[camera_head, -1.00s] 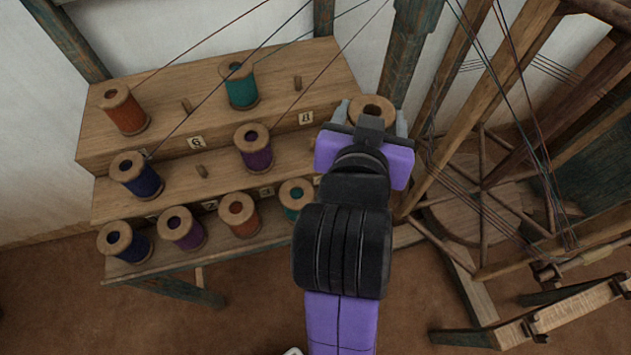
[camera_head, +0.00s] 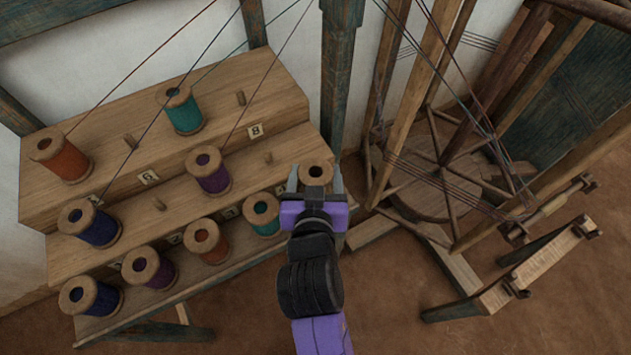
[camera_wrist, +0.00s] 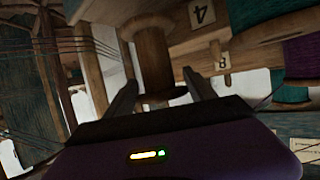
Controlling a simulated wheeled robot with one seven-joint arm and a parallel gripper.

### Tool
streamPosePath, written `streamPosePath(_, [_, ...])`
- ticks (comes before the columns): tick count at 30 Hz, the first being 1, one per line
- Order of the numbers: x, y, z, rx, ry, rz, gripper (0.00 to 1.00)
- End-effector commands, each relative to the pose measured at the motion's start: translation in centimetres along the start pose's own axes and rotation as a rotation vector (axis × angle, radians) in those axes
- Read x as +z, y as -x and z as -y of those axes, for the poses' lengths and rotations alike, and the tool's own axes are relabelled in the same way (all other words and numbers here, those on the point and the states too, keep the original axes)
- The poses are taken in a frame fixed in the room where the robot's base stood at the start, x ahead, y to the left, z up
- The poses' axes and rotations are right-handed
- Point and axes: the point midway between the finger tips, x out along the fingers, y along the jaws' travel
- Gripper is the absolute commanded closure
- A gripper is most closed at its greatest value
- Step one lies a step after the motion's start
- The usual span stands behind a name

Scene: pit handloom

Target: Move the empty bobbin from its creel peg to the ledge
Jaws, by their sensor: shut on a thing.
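My gripper (camera_head: 316,184) is shut on the empty bobbin (camera_head: 316,172), a bare wooden spool with a dark centre hole. In the head view the bobbin is at the right end of the stepped wooden creel (camera_head: 95,165), right of a teal bobbin (camera_head: 262,213). In the wrist view the bare bobbin (camera_wrist: 152,55) stands between my two fingers (camera_wrist: 157,92). I cannot tell whether it touches the creel there. I cannot tell which surface is the ledge.
Several wound bobbins stand on the creel: orange (camera_head: 62,155), teal (camera_head: 180,108), purple (camera_head: 209,170) and blue (camera_head: 90,222). Threads run up from some. A teal post (camera_head: 342,70) rises behind my gripper. A wooden reel frame (camera_head: 440,185) and a low bench (camera_head: 530,270) stand right.

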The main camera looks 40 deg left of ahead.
Motion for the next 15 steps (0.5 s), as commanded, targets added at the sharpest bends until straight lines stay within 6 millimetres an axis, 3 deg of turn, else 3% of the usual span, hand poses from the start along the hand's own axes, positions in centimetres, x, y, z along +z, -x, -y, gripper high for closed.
streamPosePath(6, [2.9,-1.1,0.0,0.0,0.002,0.003,0.76])
streamPosePath(15, [3.2,-1.3,0.0,0.0,0.001,0.001,0.76])
